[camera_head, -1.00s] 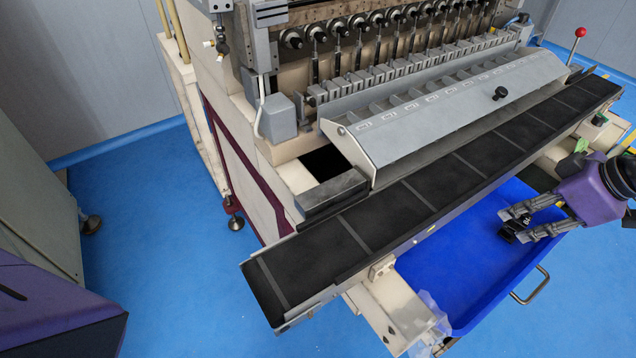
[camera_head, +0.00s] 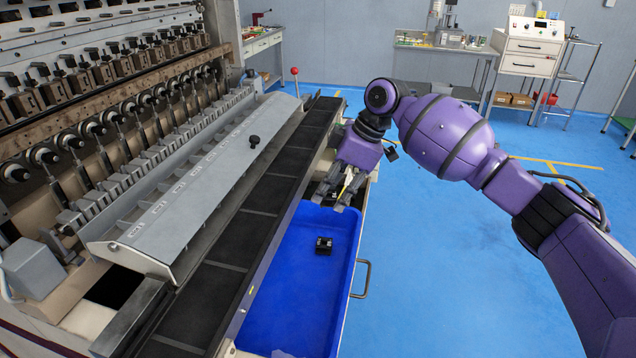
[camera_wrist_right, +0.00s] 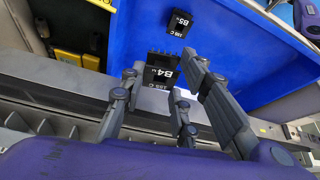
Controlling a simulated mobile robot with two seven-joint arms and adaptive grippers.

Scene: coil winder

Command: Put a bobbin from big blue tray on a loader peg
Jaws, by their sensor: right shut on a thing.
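My right gripper (camera_head: 332,194) is over the far end of the big blue tray (camera_head: 298,313), beside the long black belt. In the right wrist view its fingers (camera_wrist_right: 160,82) are shut on a black bobbin (camera_wrist_right: 161,68) labelled B4. In the head view the fingers mostly hide this bobbin. Another black bobbin (camera_head: 324,245) lies in the tray, apart from the gripper; the right wrist view shows a bobbin labelled B5 (camera_wrist_right: 179,22) on the blue surface. I cannot clearly make out the loader pegs. My left gripper is out of view.
The black belt (camera_head: 244,238) runs along the tray's left side. The grey sloped cover (camera_head: 190,198) and a row of winder spindles (camera_head: 91,128) are left of it. A tray handle (camera_head: 364,279) sticks out right. Blue floor (camera_head: 455,270) is clear beyond.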

